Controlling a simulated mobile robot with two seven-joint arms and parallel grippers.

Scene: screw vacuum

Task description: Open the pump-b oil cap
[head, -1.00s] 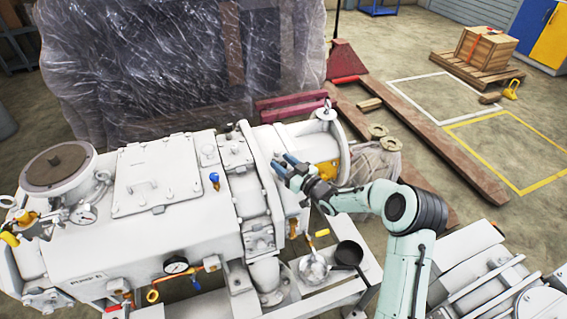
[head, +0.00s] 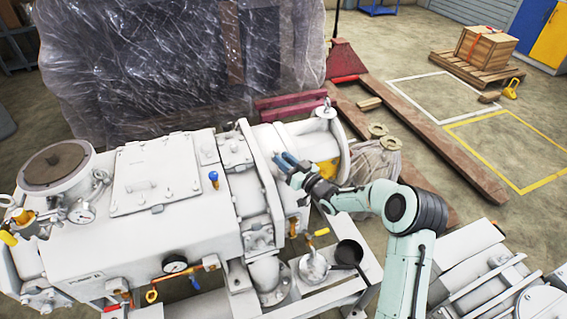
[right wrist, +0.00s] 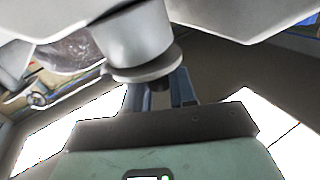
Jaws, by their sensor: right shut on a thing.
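The large white pump (head: 190,235), with a label on its front that I cannot read surely, fills the left and middle of the head view. My right gripper (head: 285,163) is at the pump's right part, with its blue-grey fingers against the white housing. In the right wrist view the fingers (right wrist: 160,95) are beside a white round part with a flange (right wrist: 140,70) and a dark stub (right wrist: 161,84). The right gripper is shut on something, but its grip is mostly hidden. I cannot tell surely whether this is the oil cap. My left gripper is not in view.
A black pan-like cup (head: 348,254) and a yellow-handled valve (head: 318,234) stand below my right arm. A blue-handled valve (head: 214,178) rises from the pump top. Other white machinery (head: 480,275) is at the lower right. Open floor lies at the right, around a wooden crate (head: 485,48).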

